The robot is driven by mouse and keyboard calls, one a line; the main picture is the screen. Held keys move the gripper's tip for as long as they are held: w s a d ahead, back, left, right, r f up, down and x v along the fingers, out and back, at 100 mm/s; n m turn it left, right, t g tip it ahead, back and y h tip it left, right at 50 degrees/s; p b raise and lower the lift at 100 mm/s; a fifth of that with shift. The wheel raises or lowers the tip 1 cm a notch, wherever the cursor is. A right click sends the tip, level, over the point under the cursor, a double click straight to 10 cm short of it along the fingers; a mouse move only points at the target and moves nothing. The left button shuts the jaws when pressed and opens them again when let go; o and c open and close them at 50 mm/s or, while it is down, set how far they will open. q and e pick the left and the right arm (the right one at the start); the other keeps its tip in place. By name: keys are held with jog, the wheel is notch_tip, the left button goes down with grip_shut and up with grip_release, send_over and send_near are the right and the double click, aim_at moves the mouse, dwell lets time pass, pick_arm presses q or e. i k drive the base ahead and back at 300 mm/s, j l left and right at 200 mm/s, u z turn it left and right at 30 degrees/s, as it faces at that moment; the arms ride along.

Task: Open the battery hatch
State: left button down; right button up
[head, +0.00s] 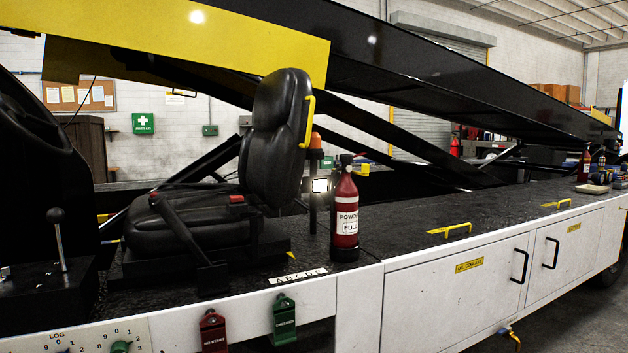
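The white side of the belt loader has two flat hatch doors, both closed. The nearer hatch (440,305) carries a yellow label (469,265) that seems to read oil and coolant, and a black handle (519,266) at its right edge. The farther hatch (575,255) has a black handle (551,253) at its left edge and a smaller yellow label (574,227) that I cannot read. I cannot tell from the lettering which one is the battery hatch. Neither of my grippers is in view.
A red extinguisher (345,215) stands on the deck beside the black seat (275,140). Yellow grab handles (450,229) sit on the deck edge. Red (213,333) and green (284,320) tags hang at the front. Grey floor (570,322) before the hatches looks clear.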

aim_at(531, 204)
jog(key=u, duration=1.85)
jog(key=z, duration=3)
jog(key=i+l+z, duration=0.35)
jog(key=i, duration=0.5)
jog(key=i+z, duration=0.35)
jog(key=i, duration=0.5)
